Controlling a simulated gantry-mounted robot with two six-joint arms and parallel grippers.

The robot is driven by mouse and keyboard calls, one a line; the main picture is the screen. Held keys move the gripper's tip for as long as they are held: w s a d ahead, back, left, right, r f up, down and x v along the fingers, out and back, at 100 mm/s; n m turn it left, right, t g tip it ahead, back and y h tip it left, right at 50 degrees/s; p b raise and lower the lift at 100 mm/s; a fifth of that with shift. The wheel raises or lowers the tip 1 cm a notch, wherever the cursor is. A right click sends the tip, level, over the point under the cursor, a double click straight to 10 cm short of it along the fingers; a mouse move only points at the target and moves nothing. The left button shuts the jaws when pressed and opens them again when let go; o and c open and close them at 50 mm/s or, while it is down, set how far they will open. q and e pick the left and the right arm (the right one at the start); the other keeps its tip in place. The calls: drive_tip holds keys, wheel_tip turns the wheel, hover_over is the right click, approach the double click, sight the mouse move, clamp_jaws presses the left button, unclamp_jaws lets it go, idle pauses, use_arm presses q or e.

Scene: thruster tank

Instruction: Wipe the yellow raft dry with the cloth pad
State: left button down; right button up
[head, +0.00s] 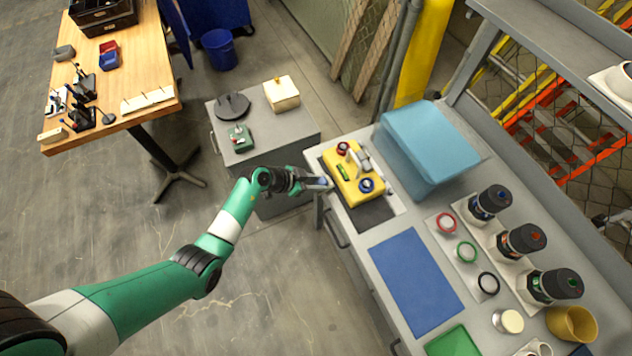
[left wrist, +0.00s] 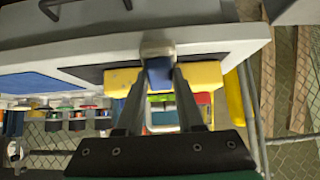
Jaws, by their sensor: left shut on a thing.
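The yellow raft (head: 352,190) sits on a dark mat near the left edge of the grey bench, with red, blue and grey fittings on top. It also shows in the left wrist view (left wrist: 207,76), behind my fingers. My left gripper (head: 318,183) is just left of the raft, at the bench edge. It is shut on a small blue pad with a pale part, the cloth pad (left wrist: 158,66), held between the fingertips in the left wrist view. I cannot tell whether the pad touches the raft. My right gripper is not in view.
A translucent blue tank (head: 430,145) stands right of the raft. A blue mat (head: 415,280), coloured rings and several dark-capped cylinders (head: 522,240) lie nearer on the bench. A grey cabinet (head: 270,135) carries a cream box, and a wooden table (head: 130,65) stands at left.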

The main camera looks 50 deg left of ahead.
use_arm(q)
drive_tip(key=shift+w+d, duration=0.2)
drive_tip(key=shift+w, duration=0.4)
idle(0.5)
drive_tip(key=shift+s+d+r+p, duration=0.2)
drive_tip(key=shift+d+p, duration=0.3)
drive_tip(key=shift+p, duration=0.2)
drive_tip(key=shift+s+d+p, duration=0.15)
drive_tip(key=shift+d+p, duration=0.25)
drive_tip(key=shift+p, duration=0.05)
drive_tip(key=shift+d+f, duration=0.1)
drive_tip(key=shift+f, duration=0.1)
